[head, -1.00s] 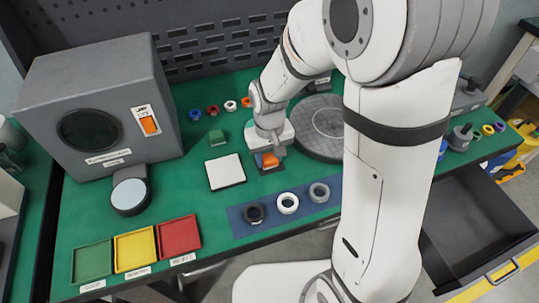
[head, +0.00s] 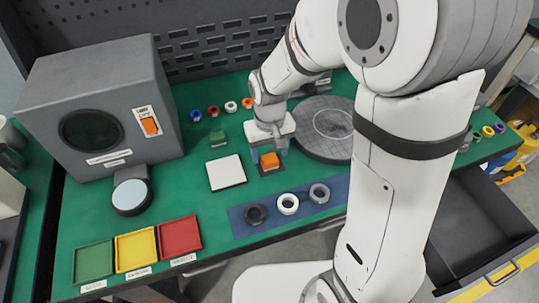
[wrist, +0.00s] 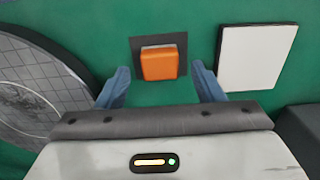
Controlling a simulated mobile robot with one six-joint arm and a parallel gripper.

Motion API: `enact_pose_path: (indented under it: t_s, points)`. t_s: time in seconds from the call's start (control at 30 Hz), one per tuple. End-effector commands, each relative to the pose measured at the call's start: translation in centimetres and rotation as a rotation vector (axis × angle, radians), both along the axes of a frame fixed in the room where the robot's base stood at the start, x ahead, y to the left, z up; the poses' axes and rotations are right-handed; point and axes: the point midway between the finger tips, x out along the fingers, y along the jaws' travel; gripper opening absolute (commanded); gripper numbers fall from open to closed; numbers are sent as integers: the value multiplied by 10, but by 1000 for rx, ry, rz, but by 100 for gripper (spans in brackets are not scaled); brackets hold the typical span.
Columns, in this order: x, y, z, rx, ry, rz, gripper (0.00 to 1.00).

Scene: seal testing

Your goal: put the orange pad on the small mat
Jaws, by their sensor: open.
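The orange pad (head: 269,160) sits on the small dark mat (head: 272,172) near the middle of the bench. In the wrist view the orange pad (wrist: 159,65) lies within the dark mat (wrist: 179,44), with mat showing on both sides and at the far edge. A pale grey strip shows along the pad's far edge. My gripper (wrist: 160,76) is open and empty, its two blue fingers apart on either side of the pad's near end. In the head view my gripper (head: 271,146) is just behind the pad, its fingers partly hidden.
A white square plate (head: 226,172) lies left of the mat. A round grey disc (head: 322,148) lies right. Rings rest on a blue strip (head: 240,229) in front. Green bench is clear between the mat and strip.

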Motion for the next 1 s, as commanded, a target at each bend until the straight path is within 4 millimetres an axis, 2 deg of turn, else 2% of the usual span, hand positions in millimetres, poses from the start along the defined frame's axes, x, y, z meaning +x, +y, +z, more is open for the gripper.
enact_pose_path:
  t_s: [0.03,0.1,0.3,0.5,0.67,0.77,0.83,1.0]
  points:
    - [1,0,14,2,-6,0,61]
    - [1,0,30,2,-6,0,61]
    - [1,0,70,1,-4,-1,61]
    - [0,0,91,0,-1,-1,61]
    - [-1,-3,96,1,-3,-6,61]
    - [-9,-17,102,7,-21,-31,61]
    - [-21,-35,110,13,-44,-64,61]
    - [-64,-83,124,27,-118,-166,61]
